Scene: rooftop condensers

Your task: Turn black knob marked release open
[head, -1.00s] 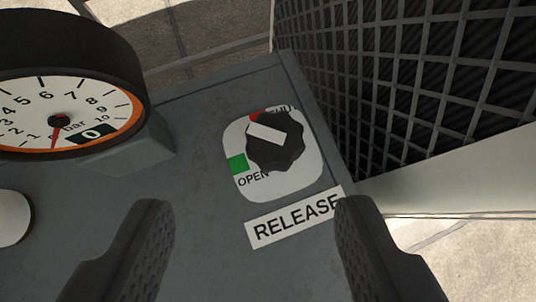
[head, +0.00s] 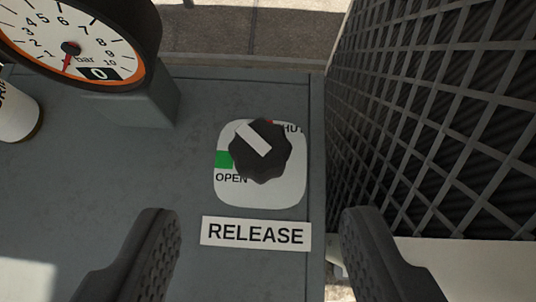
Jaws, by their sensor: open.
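The black lobed knob (head: 262,158) sits on a white plate (head: 290,190) on a grey panel. Its white pointer bar slants toward the upper left, between the green OPEN mark (head: 222,159) at the left and the mostly covered red SHUT mark at the top. A white RELEASE label (head: 255,234) is just below the plate. My gripper (head: 257,225) is open and empty. Its two fingers show at the bottom, one on each side of the label, nearer the camera than the knob and apart from it.
A round bar gauge (head: 80,45) with its needle near the low end stands at the upper left. A white cylinder (head: 15,112) is at the left edge. A dark mesh grille (head: 430,120) rises close to the right of the panel. The panel (head: 120,180) left of the knob is clear.

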